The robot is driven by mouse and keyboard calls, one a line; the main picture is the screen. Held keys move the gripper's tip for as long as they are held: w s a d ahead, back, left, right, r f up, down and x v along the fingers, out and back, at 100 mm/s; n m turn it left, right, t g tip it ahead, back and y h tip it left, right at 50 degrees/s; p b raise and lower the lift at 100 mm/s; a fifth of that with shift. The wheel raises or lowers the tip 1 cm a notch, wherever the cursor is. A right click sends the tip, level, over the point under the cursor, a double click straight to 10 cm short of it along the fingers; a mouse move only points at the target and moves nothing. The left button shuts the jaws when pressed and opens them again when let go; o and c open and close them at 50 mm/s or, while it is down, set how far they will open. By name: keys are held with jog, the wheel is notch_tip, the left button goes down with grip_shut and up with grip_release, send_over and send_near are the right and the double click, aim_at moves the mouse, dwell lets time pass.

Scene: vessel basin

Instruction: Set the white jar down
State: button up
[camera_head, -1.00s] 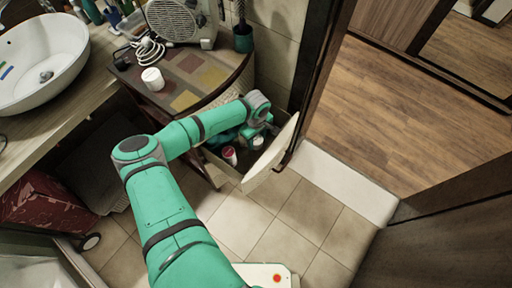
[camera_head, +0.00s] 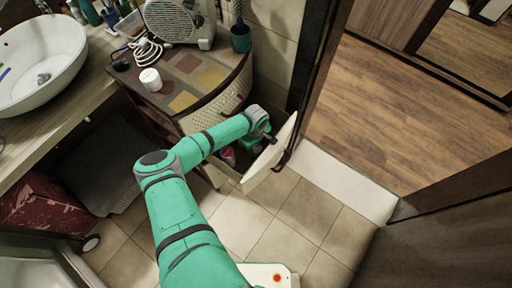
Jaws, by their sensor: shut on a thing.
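My gripper (camera_head: 262,142) is down at the open drawer (camera_head: 262,184) of the curved cabinet, near the drawer's right end. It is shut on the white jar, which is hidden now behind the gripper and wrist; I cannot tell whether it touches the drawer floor. Another white jar or cup (camera_head: 150,79) stands upright on the cabinet top, well away from my gripper.
A red item with a pale top (camera_head: 228,155) is in the drawer left of my gripper. The cabinet top (camera_head: 185,98) also holds a fan heater (camera_head: 180,22), a coiled cable (camera_head: 146,50) and a dark green cup (camera_head: 241,38). A door edge (camera_head: 305,90) stands close right.

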aim_at(256, 147)
jog(key=shift+f, duration=0.15)
jog(key=o, duration=1.1)
jog(key=shift+o, duration=0.2)
notch_tip(256, 147, up, 12)
jog(key=shift+r, duration=0.2)
jog(key=shift+d, duration=0.1)
